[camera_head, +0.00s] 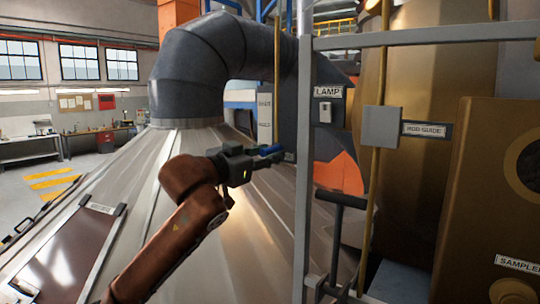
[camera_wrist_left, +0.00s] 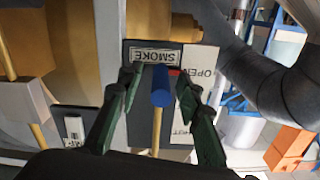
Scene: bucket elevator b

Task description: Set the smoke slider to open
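The smoke slider has a blue handle (camera_wrist_left: 160,86), seen in the left wrist view in front of a dark panel with an upside-down SMOKE label (camera_wrist_left: 155,56). A white plate (camera_wrist_left: 201,72) beside it reads OPEN at its upper end in this view; its other word is partly hidden. The handle also shows in the head view (camera_head: 271,150), and the white plate (camera_head: 265,115) stands above it there. My left gripper (camera_wrist_left: 160,92) has its fingers apart on either side of the handle, with visible gaps. It also shows in the head view (camera_head: 262,156). My right gripper is not in view.
A grey upright post (camera_head: 305,170) stands just right of the handle. Right of it are a LAMP switch (camera_head: 325,112), a grey box (camera_head: 382,127) on a rod and a black T-handle (camera_head: 340,200). A large sloping metal hood (camera_head: 130,160) and grey duct (camera_head: 195,65) lie left and behind.

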